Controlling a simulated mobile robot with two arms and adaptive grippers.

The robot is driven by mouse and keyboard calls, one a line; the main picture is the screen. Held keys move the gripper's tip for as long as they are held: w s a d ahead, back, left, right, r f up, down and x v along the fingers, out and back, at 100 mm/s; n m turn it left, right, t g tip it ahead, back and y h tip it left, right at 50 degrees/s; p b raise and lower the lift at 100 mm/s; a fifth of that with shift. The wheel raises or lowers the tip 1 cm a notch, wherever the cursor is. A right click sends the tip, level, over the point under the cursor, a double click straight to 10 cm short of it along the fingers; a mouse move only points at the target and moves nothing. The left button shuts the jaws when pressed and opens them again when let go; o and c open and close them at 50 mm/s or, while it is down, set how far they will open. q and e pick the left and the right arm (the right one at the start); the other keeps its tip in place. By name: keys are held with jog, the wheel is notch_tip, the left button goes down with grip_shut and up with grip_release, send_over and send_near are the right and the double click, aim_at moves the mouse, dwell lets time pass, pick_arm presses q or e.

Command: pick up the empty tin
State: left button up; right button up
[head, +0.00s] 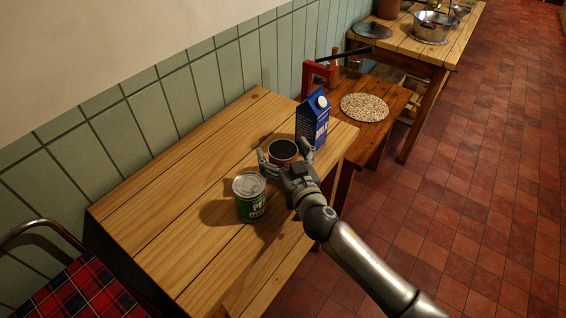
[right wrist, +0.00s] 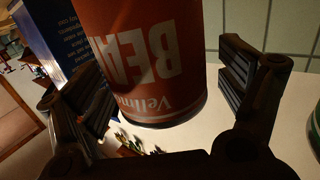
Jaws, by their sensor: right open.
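The open tin (head: 283,148), with a dark hollow inside and a silver rim, stands on the pine shelf top (head: 180,200). In the right wrist view it is a red tin (right wrist: 150,50) with white lettering, seen upside down. My right gripper (head: 285,160) is open, its two fingers on either side of the tin. In the right wrist view a gap shows between the tin and the right finger; contact at the left finger is unclear. My left gripper is not in view.
A green tin (head: 250,198) with a closed lid stands close to the gripper's left. A blue carton (head: 313,117) stands just behind the open tin. The tiled wall (head: 170,100) runs behind; the shelf's left part is clear.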

jog(key=c, duration=1.1)
